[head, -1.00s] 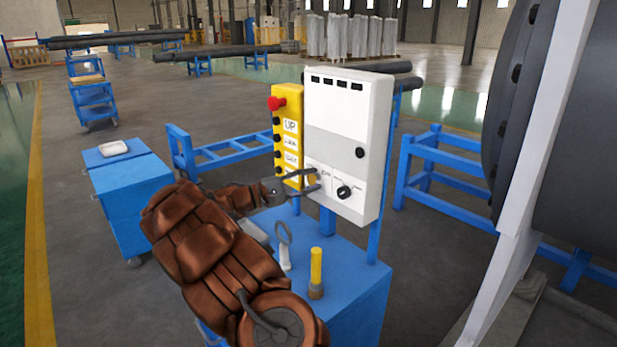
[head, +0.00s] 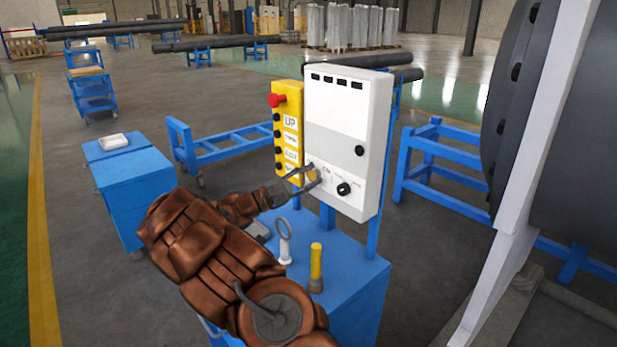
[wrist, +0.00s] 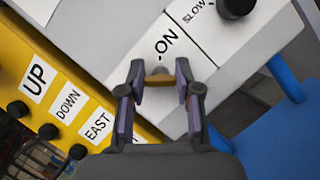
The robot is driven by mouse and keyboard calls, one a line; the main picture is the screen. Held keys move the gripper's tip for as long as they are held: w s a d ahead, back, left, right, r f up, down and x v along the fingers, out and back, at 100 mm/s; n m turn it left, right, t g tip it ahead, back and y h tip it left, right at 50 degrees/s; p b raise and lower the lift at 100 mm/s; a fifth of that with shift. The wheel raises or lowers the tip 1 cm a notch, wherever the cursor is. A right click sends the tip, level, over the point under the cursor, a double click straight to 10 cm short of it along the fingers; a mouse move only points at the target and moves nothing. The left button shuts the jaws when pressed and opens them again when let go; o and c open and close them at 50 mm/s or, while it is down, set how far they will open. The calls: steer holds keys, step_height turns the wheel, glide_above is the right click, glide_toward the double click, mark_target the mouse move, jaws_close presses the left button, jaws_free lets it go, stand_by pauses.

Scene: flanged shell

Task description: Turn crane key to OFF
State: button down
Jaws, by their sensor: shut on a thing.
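The crane key (wrist: 159,81) is a small brass piece on the white control box (head: 346,110). In the wrist view it lies crosswise between my fingertips, just below the "ON" label (wrist: 166,42). My gripper (wrist: 160,80) is shut on it, with one dark finger at each end. In the head view my gripper (head: 314,175) is at the lower left of the box front. There the fingers mostly hide the key. An OFF label cannot be made out in either view.
A yellow pendant (head: 288,135) with a red button and UP, DOWN and EAST labels is left of the box. A black knob (head: 344,189) is right of the key. A yellow-handled tool (head: 316,268) and a ringed white item (head: 284,242) stand on the blue cabinet below.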

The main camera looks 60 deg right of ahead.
steer(key=shift+f, duration=0.1)
steer(key=c, duration=0.8)
jaws_free()
steer(key=v, duration=1.2)
